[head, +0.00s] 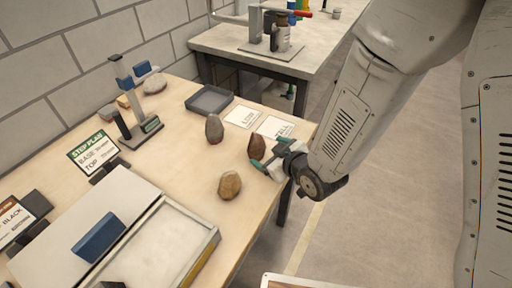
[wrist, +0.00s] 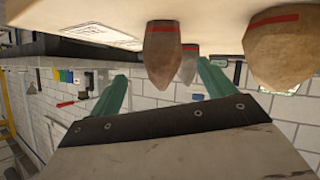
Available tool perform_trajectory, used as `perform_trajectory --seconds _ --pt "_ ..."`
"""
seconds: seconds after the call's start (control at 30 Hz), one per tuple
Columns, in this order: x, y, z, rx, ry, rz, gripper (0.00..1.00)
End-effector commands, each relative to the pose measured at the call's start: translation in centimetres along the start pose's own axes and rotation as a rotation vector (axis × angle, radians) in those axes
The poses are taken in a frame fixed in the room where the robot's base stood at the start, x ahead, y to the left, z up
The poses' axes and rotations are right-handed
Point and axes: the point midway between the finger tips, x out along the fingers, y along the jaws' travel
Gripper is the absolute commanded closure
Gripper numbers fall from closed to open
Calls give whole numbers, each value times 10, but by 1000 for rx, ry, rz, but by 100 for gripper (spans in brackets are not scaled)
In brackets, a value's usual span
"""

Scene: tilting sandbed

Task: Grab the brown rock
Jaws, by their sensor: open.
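The brown rock (head: 257,146) stands upright near the right edge of the table, close to my gripper (head: 267,155). In the wrist view, which looks upside down, the brown rock (wrist: 162,52) shows a red band and lies ahead of the gap between the teal fingers of my gripper (wrist: 162,72). My gripper is open and empty. I cannot tell whether a fingertip touches the rock. A grey rock (head: 213,128) stands to its left, partly hidden behind it in the wrist view (wrist: 188,64). A tan rock (head: 230,185) stands nearer the front.
White cards (head: 276,128) and a dark tray (head: 209,99) lie behind the rocks. A stand (head: 135,115) and green sign (head: 92,150) are farther left. Bare tabletop surrounds the rocks.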

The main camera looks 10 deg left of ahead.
Motion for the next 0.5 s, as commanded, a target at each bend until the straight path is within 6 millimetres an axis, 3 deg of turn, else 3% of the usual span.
perform_trajectory --seconds 0.13,0.5 --pt "10 -9 1 -10 25 -10 18" --pt "57 -5 5 -10 26 -8 18"
